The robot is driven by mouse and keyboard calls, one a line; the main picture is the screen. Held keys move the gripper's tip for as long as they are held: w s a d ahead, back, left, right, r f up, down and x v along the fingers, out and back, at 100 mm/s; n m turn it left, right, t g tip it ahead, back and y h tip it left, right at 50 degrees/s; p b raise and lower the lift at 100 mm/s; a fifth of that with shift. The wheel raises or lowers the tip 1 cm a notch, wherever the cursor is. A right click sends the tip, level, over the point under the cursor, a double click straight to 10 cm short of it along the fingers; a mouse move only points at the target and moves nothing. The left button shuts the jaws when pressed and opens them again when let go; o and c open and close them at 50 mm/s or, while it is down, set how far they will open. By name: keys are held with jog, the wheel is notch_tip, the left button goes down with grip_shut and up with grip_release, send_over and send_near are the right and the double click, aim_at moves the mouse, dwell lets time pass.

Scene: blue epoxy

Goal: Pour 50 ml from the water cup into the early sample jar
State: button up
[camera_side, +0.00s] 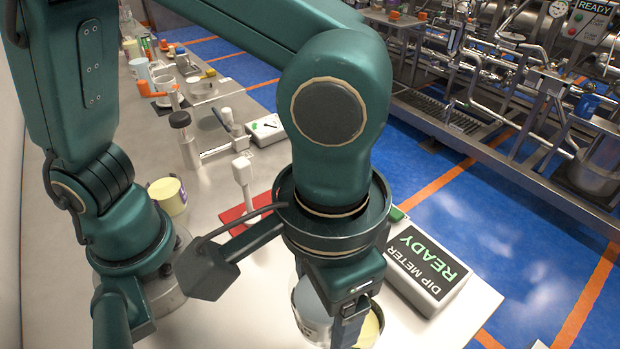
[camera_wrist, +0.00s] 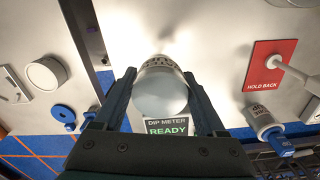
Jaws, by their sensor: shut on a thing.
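In the wrist view my gripper (camera_wrist: 160,80) has its two fingers closed on the sides of a round cup (camera_wrist: 160,94) with dark markings near its rim and a pale grey-blue face. In the side view my gripper (camera_side: 345,318) is at the bottom edge, with a pale blue-grey surface of the cup (camera_side: 312,310) left of the finger. A pale yellow round surface (camera_side: 371,330) shows right of the finger, partly hidden. Another jar with a pale yellow top (camera_side: 168,194) stands on the bench beside my arm's base. I cannot tell which is the early sample jar.
The dip meter (camera_side: 430,265), reading READY, stands right of my gripper. A red HOLD BACK card (camera_wrist: 270,76) lies on the bench with a white tool (camera_side: 243,180) over it. A labelled white jar (camera_wrist: 262,119) is near. More labware stands farther back.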

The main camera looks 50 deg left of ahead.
aim_at(319, 338)
jog(key=g, duration=0.2)
jog(key=s+d+f+m+g, duration=0.1)
jog(key=f+m+g, duration=0.1)
jog(key=g, duration=0.1)
jog(key=shift+s+d+g+h, duration=0.25)
jog(key=shift+g+h, duration=0.05)
jog(key=shift+h, duration=0.1)
jog(key=shift+g, duration=0.3)
dwell(0.6)
jog(key=shift+f+g, duration=0.15)
jog(key=shift+g, duration=0.75)
jog(key=shift+s+g+h, duration=0.1)
jog(key=shift+g+h, duration=0.2)
jog(key=shift+g, duration=0.4)
jog(key=shift+r+g, duration=0.25)
jog(key=shift+g, duration=0.15)
